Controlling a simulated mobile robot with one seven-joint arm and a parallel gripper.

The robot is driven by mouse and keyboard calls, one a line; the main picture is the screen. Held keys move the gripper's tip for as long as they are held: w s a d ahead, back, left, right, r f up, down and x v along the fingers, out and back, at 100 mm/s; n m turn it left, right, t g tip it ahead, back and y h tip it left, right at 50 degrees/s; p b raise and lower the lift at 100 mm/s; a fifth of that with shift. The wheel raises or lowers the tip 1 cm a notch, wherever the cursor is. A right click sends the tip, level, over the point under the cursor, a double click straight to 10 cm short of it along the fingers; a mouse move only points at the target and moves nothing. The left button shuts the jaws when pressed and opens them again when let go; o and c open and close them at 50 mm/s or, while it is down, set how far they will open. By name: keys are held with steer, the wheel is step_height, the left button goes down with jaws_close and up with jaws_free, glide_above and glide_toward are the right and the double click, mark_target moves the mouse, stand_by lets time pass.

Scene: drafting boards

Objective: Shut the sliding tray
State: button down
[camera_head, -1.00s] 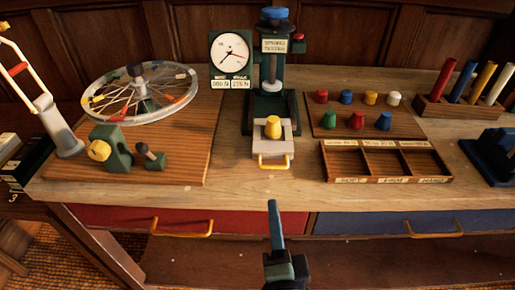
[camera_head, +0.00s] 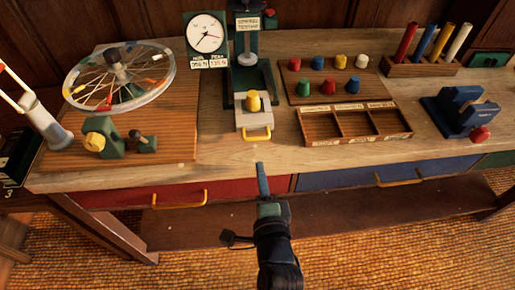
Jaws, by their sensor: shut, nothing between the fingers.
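The sliding tray (camera_head: 242,119) is light grey with a yellow bar handle (camera_head: 257,136) on its front. It sticks out toward me from the dark green base of a test press (camera_head: 248,60). A yellow knob-shaped piece (camera_head: 253,101) sits upright on the tray. My gripper (camera_head: 260,166) is shut and empty, its narrow blue-grey fingers pointing at the tray. The fingertips are just in front of the handle, near the bench's front edge, with a small gap between them in the picture. How high they are above the bench I cannot tell.
A wooden compartment box (camera_head: 322,142) stands right of the tray. A board with coloured knobs (camera_head: 290,90) lies behind it. A spoked wheel (camera_head: 150,95) and a green clamp (camera_head: 120,133) are at left. Red (camera_head: 130,196) and blue (camera_head: 340,178) drawers lie below the bench top.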

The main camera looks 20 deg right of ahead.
mark_target(257, 160)
steer(key=shift+r+p+x, duration=0.15)
steer(key=shift+r+x, duration=0.05)
steer(key=shift+x, duration=0.75)
steer(key=shift+r+p+x, duration=0.1)
steer(key=shift+r+x, duration=0.1)
steer(key=shift+x, duration=0.8)
steer(key=shift+r+p+x, duration=0.15)
steer(key=shift+r+x, duration=0.05)
steer(key=shift+x, duration=0.75)
steer(key=shift+w, duration=0.2)
